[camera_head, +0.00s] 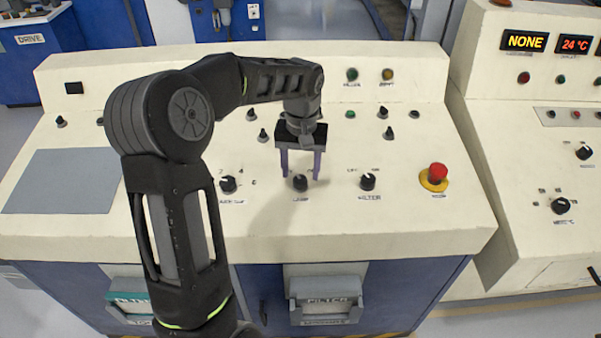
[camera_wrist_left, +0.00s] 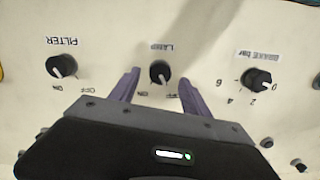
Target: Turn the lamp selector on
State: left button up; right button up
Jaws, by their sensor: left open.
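The lamp selector (camera_head: 300,183) is a small black knob in the front row of the cream console, with a LAMP label below it. It also shows in the left wrist view (camera_wrist_left: 159,71), where the picture is upside down and OFF and ON marks lie near it. I cannot tell for sure which mark its pointer faces. My left gripper (camera_head: 300,177) points down over the knob, open, with one purple finger on each side. In the left wrist view, the fingers (camera_wrist_left: 158,76) show gaps to the knob on both sides. My right gripper is in neither view.
The filter knob (camera_head: 368,182) is right of the lamp selector, and the brake knob (camera_head: 228,184) is left. A red emergency button (camera_head: 437,174) stands further right. Several small toggles and lamps line the back. A second console (camera_head: 530,130) adjoins on the right.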

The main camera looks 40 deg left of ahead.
pick_arm(q)
jog(key=shift+f, duration=1.15)
grip_shut()
